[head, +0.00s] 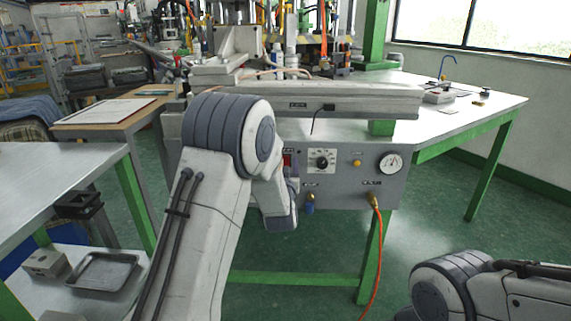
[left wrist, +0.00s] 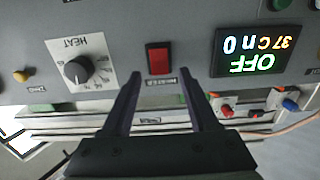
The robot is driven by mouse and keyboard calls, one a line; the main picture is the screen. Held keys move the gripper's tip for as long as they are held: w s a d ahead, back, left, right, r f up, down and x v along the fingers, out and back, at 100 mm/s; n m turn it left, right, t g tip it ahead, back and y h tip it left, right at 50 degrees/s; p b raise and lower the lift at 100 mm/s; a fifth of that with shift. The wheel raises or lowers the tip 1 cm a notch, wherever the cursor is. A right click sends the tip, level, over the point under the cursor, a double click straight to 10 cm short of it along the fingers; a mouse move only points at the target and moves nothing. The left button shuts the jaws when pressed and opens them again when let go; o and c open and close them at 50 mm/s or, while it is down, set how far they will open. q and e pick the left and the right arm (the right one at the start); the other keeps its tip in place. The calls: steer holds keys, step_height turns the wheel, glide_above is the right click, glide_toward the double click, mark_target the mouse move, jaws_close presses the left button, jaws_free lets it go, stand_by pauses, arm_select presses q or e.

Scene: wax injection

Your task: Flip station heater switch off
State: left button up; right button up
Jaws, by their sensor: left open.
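The red rocker switch (left wrist: 158,58) sits on the grey station panel (left wrist: 195,30), with a label below it that seems to read HEATER. A small red part of the switch (head: 287,160) shows beside my arm in the head view. The display (left wrist: 250,53) beside it is lit and reads OFF, upside down in the left wrist view. My left gripper (left wrist: 163,74) is open and empty, its fingertips pointing at the panel around the switch's place in the picture. I cannot tell whether they touch it. My right gripper is out of view; only part of that arm shows.
The HEAT dial (left wrist: 77,70) is close beside the switch. A pressure gauge (head: 391,163) and an orange hose (head: 379,240) are at the panel's right. A side table (head: 70,170) stands at left. The green floor at right is partly clear.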

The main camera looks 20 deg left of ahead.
arm_select(q)
steer(key=shift+x, duration=0.85)
jaws_close()
steer(key=t+b, duration=0.1)
steer(key=b, duration=0.2)
steer(key=t+b, duration=0.1)
steer(key=b, duration=0.2)
steer(key=shift+s+f+y, duration=0.15)
steer(key=shift+f+y, duration=0.15)
steer(key=shift+f, duration=0.05)
